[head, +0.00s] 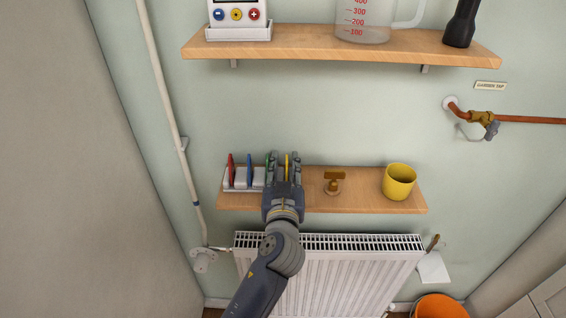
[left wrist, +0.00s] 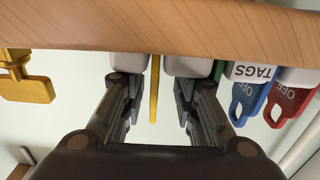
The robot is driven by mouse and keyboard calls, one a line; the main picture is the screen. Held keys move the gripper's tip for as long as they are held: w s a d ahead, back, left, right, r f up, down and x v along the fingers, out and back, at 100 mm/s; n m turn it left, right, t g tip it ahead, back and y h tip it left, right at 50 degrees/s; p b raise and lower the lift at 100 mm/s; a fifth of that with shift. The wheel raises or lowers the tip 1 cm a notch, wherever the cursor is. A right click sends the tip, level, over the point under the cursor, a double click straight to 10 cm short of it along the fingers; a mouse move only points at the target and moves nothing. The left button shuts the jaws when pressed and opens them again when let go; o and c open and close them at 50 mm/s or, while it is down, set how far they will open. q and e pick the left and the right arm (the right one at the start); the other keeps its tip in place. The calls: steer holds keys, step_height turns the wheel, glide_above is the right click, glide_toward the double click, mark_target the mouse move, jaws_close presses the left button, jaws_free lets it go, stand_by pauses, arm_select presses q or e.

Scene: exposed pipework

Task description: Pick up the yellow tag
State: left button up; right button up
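The yellow tag (head: 286,166) stands edge-on in the tag rack on the lower shelf. In the left wrist view the yellow tag (left wrist: 154,92) is a thin upright strip. My left gripper (head: 284,172) is at the shelf with its fingers on either side of the tag. In the left wrist view the gripper (left wrist: 157,100) is open, with a visible gap between each finger and the tag. The white rack (head: 243,187) is partly hidden behind my gripper. My right gripper is not in view.
A red tag (head: 231,170), a blue tag (head: 249,170) and a mostly hidden green tag (head: 267,165) stand left of the gripper. A brass valve handle (head: 334,182) and a yellow cup (head: 399,181) stand right. An upper shelf (head: 300,45) is above; a radiator (head: 335,275) is below.

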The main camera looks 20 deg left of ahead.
arm_select(q)
steer(key=shift+s+d, duration=0.15)
steer(key=shift+d, duration=0.05)
steer(key=shift+s+d+r, duration=0.15)
steer(key=shift+s+d, duration=0.05)
steer(key=shift+s, duration=0.05)
steer(key=shift+s+d+r, duration=0.1)
steer(key=shift+s+r, duration=0.05)
steer(key=shift+s, duration=0.1)
steer(key=shift+c, duration=0.5)
steer(key=shift+w, duration=0.1)
jaws_close()
steer(key=shift+w, duration=0.1)
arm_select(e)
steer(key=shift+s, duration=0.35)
